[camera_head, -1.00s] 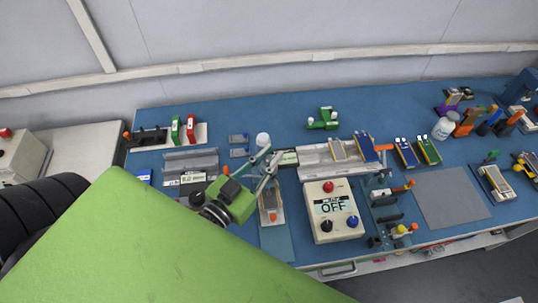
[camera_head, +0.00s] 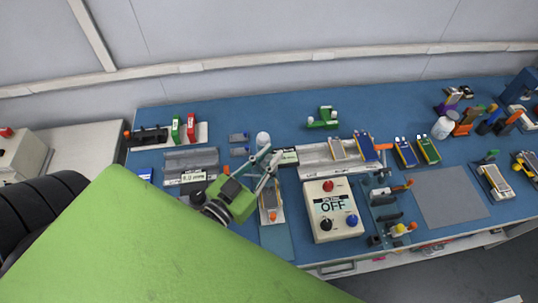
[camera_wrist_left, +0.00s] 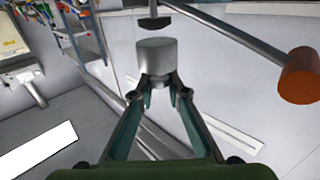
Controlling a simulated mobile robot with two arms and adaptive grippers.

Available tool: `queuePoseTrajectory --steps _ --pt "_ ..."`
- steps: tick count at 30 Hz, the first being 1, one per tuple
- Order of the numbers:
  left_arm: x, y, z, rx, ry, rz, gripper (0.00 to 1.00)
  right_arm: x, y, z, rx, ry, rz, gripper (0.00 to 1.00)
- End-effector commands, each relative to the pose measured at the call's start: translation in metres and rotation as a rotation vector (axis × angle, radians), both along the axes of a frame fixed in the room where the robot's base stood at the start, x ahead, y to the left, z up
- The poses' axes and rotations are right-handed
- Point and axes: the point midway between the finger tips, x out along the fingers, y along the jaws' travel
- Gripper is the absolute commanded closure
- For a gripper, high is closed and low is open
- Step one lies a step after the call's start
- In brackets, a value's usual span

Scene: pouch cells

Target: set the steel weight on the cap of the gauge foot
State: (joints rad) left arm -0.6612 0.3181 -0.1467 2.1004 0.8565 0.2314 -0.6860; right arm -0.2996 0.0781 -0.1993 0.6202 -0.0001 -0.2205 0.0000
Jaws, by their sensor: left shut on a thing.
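The steel weight is a plain grey cylinder (camera_wrist_left: 157,57) at the tips of my left gripper (camera_wrist_left: 158,82) in the left wrist view. The gripper is shut on it, and it stands out beyond the fingertips. In the head view the pale weight (camera_head: 263,139) shows just past the tips of my left gripper (camera_head: 268,157). A dark disc on a short stem (camera_wrist_left: 153,22), perhaps the gauge foot, shows just above the weight in the wrist picture, with a gap between them. I cannot make out its cap for sure. My right gripper is not in view.
A rod with an orange knob (camera_wrist_left: 299,76) is close to my left gripper's right side in the wrist view. A control box reading OFF (camera_head: 333,211) stands right of the gripper. A grey channel (camera_head: 190,160) lies to its left.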

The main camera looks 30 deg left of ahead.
Motion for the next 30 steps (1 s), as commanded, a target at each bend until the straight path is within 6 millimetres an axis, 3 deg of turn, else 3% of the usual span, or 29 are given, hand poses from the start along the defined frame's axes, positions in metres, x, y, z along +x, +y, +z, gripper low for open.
queuePoseTrajectory --steps 22,23,25,30 --pt "0.000 0.000 -0.013 0.001 -0.003 0.000 1.00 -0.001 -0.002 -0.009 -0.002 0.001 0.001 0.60" --pt "0.000 0.000 -0.013 0.001 -0.003 0.000 0.83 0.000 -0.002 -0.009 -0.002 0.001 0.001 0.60" --pt "0.000 0.000 -0.013 0.000 -0.002 0.000 0.66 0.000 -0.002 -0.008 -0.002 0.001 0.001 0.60" --pt "0.000 0.000 -0.014 0.000 -0.001 0.000 0.66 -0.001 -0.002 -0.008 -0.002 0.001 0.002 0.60"
